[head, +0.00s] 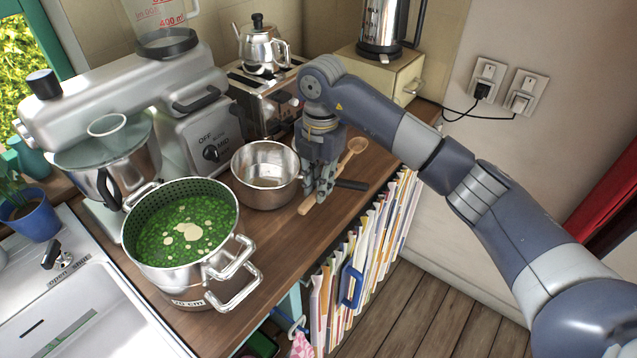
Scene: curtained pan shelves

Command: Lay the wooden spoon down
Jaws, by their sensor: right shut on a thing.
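The wooden spoon (357,145) is light brown, with its bowl up and to the right and its handle end down and to the left. My right gripper (321,190) points down and is shut on the spoon's handle, hiding part of it. The spoon is low over the wooden counter (272,232), close to its front edge; I cannot tell if it touches the counter. My left gripper is not in view.
A large pot (185,272) of green food stands nearer, beside the mixer (120,95). A toaster (262,98) stands behind.

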